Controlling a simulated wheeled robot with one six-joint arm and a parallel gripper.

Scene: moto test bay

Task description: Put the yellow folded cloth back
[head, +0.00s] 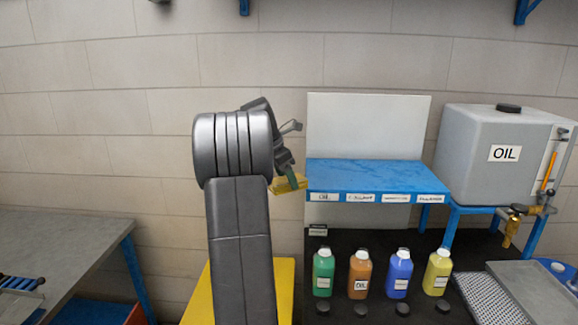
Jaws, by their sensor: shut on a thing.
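The yellow folded cloth (284,186) hangs at the end of my gripper (291,174), in the middle of the head view. My gripper is shut on it and points downward. The cloth is in the air, just left of the front left corner of the blue shelf (365,174) in the picture. My arm hides part of the gripper and the wall behind.
The blue shelf has a white back panel and a row of labels; its top is bare. Below, green, brown, blue and yellow bottles (437,274) stand on a black surface. An oil tank (488,165) is at right. A grey table (60,255) is at left.

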